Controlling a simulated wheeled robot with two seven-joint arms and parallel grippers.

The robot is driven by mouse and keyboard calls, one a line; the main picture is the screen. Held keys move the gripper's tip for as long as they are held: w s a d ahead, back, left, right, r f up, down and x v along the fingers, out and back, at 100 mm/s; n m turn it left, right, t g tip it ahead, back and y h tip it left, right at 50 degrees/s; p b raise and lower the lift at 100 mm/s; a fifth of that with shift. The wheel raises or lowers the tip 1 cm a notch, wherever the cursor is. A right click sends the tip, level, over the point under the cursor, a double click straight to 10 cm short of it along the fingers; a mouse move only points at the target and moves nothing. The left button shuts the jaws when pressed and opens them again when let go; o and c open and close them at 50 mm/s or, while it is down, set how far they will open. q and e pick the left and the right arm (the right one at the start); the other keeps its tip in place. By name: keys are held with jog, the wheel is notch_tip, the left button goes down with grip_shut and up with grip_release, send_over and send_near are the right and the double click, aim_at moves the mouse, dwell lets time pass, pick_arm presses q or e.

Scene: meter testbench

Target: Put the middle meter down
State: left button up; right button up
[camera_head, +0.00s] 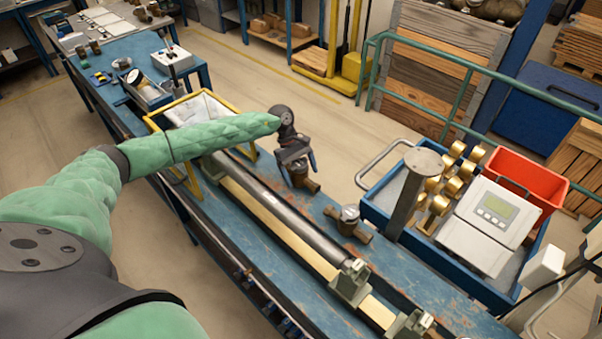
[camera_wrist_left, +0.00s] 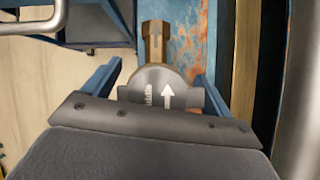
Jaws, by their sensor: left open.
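A brass meter with a dark grey round cap stands on the blue bench (camera_head: 385,257), below and between the fingers of my left gripper (camera_head: 296,166). Its brass body (camera_head: 307,185) shows below the fingers. In the left wrist view the meter's cap (camera_wrist_left: 160,88), with a white arrow, lies between the two blue fingers of the left gripper (camera_wrist_left: 155,85), which is open. A brass pipe end points away from the gripper. The meter looks upright and seems to rest on the bench. A second brass meter (camera_head: 348,218) stands nearer along the same bench edge. My right gripper is out of view.
A long steel pipe (camera_head: 285,218) with clamps (camera_head: 350,282) runs along the bench beside the meters. A blue cart (camera_head: 384,200) with a grey post (camera_head: 410,195), brass parts and a red bin (camera_head: 523,190) stands right. A yellow-framed tray (camera_head: 203,108) is behind the arm.

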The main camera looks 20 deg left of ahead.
pick_arm(q)
jog(key=b+v, duration=0.2)
jog(key=v, duration=0.9)
jog(key=shift+r, duration=0.25)
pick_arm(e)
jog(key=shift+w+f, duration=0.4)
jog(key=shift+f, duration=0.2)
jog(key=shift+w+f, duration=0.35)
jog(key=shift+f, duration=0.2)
pick_arm(q)
jog(key=shift+a, duration=0.15)
